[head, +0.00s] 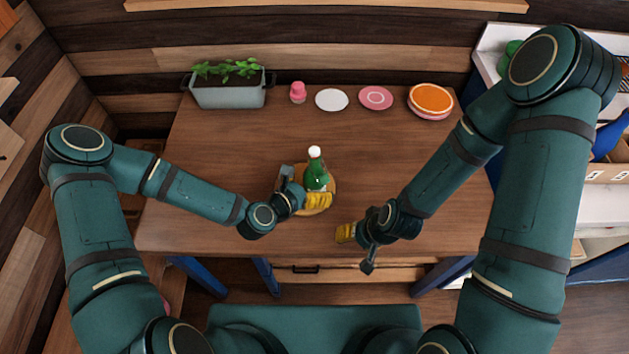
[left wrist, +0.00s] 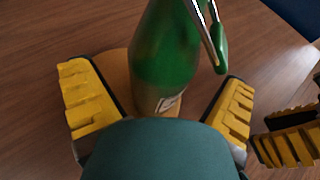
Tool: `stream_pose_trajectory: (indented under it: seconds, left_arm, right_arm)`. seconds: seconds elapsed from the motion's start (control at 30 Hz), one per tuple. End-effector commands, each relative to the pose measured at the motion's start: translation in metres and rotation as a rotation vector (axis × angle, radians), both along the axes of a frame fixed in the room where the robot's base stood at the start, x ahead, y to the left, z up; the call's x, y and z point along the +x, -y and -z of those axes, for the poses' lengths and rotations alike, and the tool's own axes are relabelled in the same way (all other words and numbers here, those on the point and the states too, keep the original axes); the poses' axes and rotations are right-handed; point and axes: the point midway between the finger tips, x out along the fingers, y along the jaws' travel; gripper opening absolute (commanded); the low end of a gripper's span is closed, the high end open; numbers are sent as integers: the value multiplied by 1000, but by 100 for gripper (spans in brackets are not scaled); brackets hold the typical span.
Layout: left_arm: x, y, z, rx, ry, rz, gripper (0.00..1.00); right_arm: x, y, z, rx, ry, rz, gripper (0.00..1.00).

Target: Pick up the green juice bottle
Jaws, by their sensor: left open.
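The green juice bottle (head: 316,177) has a white cap and stands upright on a round wooden board (head: 331,186) near the middle of the table. In the left wrist view the bottle (left wrist: 165,60) rises between the fingers, with part of a label low on it. My left gripper (head: 304,187) is open at the bottle, one yellow-padded finger on each side. In the left wrist view its fingers (left wrist: 160,102) stand apart from the glass. My right gripper (head: 358,249) is open and empty near the table's front edge, to the right of the bottle.
Along the back of the table (head: 225,150) stand a grey planter (head: 228,95), a pink jar-like thing (head: 298,93), a white plate (head: 331,100), a pink plate (head: 376,97) and an orange-topped plate stack (head: 430,100). The tabletop behind the bottle is clear. My right gripper is close by.

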Motion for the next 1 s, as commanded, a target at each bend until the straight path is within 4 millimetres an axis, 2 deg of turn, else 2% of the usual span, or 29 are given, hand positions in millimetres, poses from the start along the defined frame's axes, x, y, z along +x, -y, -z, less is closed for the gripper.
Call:
stream_pose_trajectory:
  seconds: [0.13, 0.4, 0.63, 1.0]
  left_arm:
    - [10, 9, 6, 1, 1, 2, 100]
    - [12, 10, 7, 0, 0, 0, 100]
    - [12, 10, 7, 0, 0, 0, 19]
    - [13, 10, 3, -1, 2, 0, 18]
  right_arm:
    - [0, 0, 1, 0, -1, 0, 54]
    - [-1, 0, 1, 0, -2, -1, 54]
    - [0, 0, 1, 0, -1, 0, 54]
    - [0, 0, 1, 0, -1, 0, 54]
